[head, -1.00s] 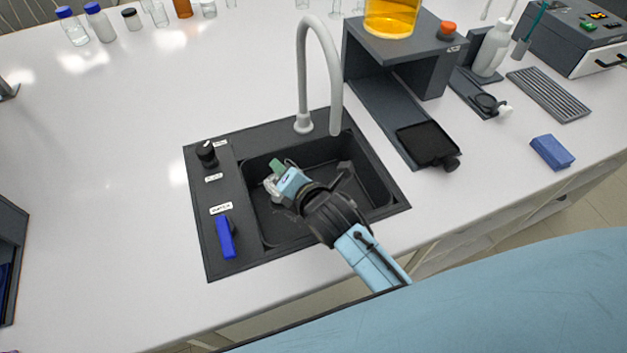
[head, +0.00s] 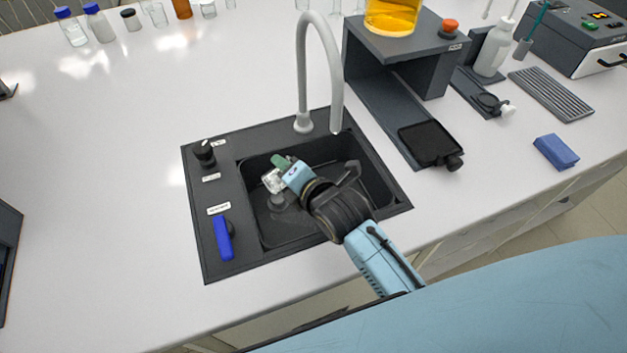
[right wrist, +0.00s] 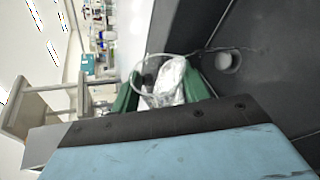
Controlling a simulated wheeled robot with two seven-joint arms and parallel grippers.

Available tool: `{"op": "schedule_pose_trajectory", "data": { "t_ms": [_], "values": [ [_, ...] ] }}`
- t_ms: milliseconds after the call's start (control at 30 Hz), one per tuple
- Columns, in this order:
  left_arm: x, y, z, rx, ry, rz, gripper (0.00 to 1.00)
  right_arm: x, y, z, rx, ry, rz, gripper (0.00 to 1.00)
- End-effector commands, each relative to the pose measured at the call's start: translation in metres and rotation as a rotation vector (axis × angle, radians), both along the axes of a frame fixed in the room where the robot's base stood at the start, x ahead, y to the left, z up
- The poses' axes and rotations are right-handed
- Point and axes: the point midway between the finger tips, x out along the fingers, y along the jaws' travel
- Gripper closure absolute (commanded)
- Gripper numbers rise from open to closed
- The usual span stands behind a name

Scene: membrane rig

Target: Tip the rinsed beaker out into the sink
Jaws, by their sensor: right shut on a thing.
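The clear glass beaker (head: 271,181) is inside the dark sink basin (head: 372,178), near its left side. It is held in my right gripper (head: 280,170), whose arm comes in from the lower right. In the right wrist view the green fingers of my right gripper (right wrist: 162,88) close on both sides of the beaker (right wrist: 160,72), and its round rim shows. The beaker looks tilted, but whether liquid is left in it I cannot tell. The drain (right wrist: 228,61) shows to the right there. My left gripper is not in view.
A grey curved tap (head: 303,85) stands behind the basin. A black knob (head: 204,153) and a blue lever (head: 222,238) sit on the sink's left deck. A dark stand with an amber vessel (head: 391,16) is at the back right.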

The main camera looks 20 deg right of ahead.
Motion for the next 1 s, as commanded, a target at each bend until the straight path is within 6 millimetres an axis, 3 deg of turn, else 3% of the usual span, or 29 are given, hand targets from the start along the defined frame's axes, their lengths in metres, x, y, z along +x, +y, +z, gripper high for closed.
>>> {"op": "schedule_pose_trajectory", "data": {
  "t_ms": [733, 1000],
  "values": [
    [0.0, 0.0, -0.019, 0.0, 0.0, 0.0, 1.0, 0.0, -0.003, 0.003, 0.121, 0.011, -0.002, 0.78],
    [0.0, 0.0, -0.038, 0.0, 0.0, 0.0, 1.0, 0.002, -0.013, 0.003, 0.219, 0.019, -0.002, 0.78]
  ]
}}
